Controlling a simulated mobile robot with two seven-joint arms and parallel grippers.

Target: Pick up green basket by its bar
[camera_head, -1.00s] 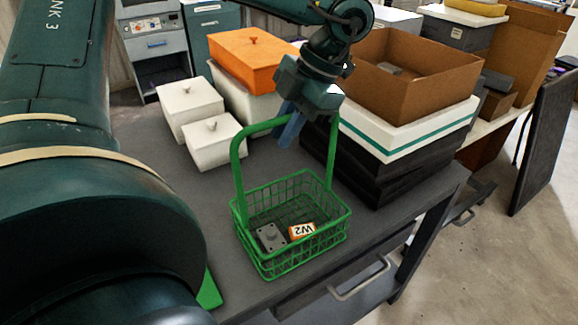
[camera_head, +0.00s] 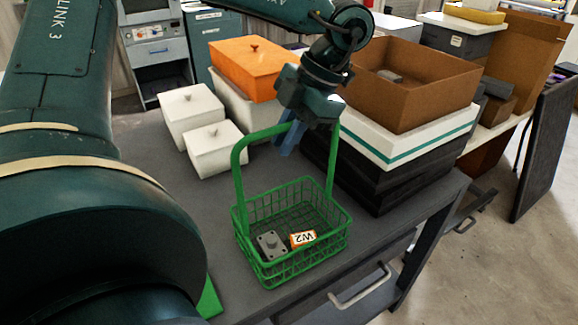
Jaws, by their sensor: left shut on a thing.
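The green basket (camera_head: 240,226) stands upright on the dark table, with its arched bar (camera_head: 239,175) raised above it. A grey block with a knob (camera_head: 270,244) and a small orange and white block marked W2 (camera_head: 302,239) lie inside it. My left gripper (camera_head: 289,138) comes down from above and is shut on the top of the bar, with blue fingers around it. The gripper hides part of the bar's right side. I cannot see a gap under the basket. My right gripper is not in view.
White lidded boxes (camera_head: 215,146) and an orange-lidded box (camera_head: 250,72) stand behind the basket. A black and white box (camera_head: 380,178) with an open brown carton (camera_head: 405,105) on top stands close on its right. A green corner (camera_head: 210,300) shows at the lower left.

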